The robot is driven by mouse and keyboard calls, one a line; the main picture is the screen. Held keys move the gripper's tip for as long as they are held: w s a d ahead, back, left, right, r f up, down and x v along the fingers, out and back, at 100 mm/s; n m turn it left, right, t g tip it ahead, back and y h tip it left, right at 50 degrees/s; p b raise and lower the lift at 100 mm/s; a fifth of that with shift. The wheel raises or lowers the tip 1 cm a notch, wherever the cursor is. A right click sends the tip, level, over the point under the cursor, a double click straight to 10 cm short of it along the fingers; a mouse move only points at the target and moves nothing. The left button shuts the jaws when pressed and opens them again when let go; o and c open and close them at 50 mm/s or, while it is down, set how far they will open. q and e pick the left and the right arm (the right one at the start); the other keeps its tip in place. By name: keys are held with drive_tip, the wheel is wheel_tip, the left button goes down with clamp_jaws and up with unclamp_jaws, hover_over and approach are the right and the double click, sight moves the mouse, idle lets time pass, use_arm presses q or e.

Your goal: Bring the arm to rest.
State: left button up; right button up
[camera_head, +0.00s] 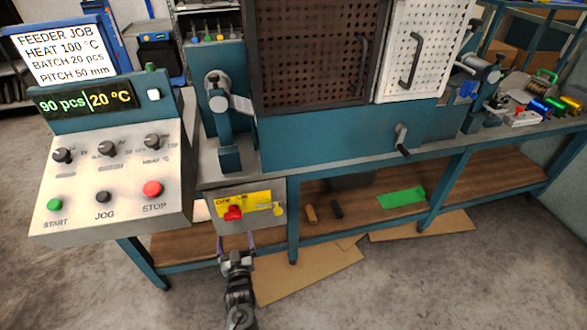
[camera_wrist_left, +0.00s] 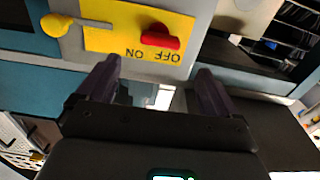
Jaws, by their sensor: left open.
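My left gripper (camera_head: 236,243) is open and empty, in front of and just below the grey switch box under the bench. Its two dark fingers (camera_wrist_left: 156,90) stand wide apart in the left wrist view, with nothing between them. The red rotary switch (camera_head: 233,213) sits on a yellow plate marked OFF and ON, apart from my fingers. It also shows in the left wrist view (camera_wrist_left: 160,38), where the picture is upside down. A yellow tab (camera_head: 277,209) is at the plate's side. My right gripper is not in view.
The control console (camera_head: 122,176) stands left, with knobs, START, JOG and STOP buttons; its display (camera_head: 86,101) reads 90 pcs and 20 °C. A job card (camera_head: 62,52) is above it. The teal machine and bench (camera_head: 350,134) lie ahead. Cardboard (camera_head: 310,272) lies on the floor.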

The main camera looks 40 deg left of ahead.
use_arm(q)
wheel_tip(320, 180, up, 13)
drive_tip(key=s+d+m+t+h+p, duration=0.2)
drive_tip(key=d+m+t+h+p, duration=0.15)
drive_tip(key=p, duration=0.75)
drive_tip(key=d+r+m+g+h+p, duration=0.1)
drive_tip(key=d+r+m+h+p, duration=0.5)
drive_tip(key=d, duration=0.5)
drive_tip(key=s+d+r+m+g+h, duration=0.3)
drive_tip(key=s+d+m+g+h, duration=0.15)
drive_tip(key=s+d+g, duration=0.75)
wheel_tip(320, 180, up, 38)
drive_tip(key=s+n+t+p, duration=0.1)
drive_tip(key=t+p, duration=0.1)
drive_tip(key=p, duration=3.6)
drive_tip(key=shift+s+d+h, duration=0.25)
drive_tip(key=shift+d+h, duration=0.15)
drive_tip(key=shift+d, duration=0.05)
drive_tip(key=shift+t, duration=0.25)
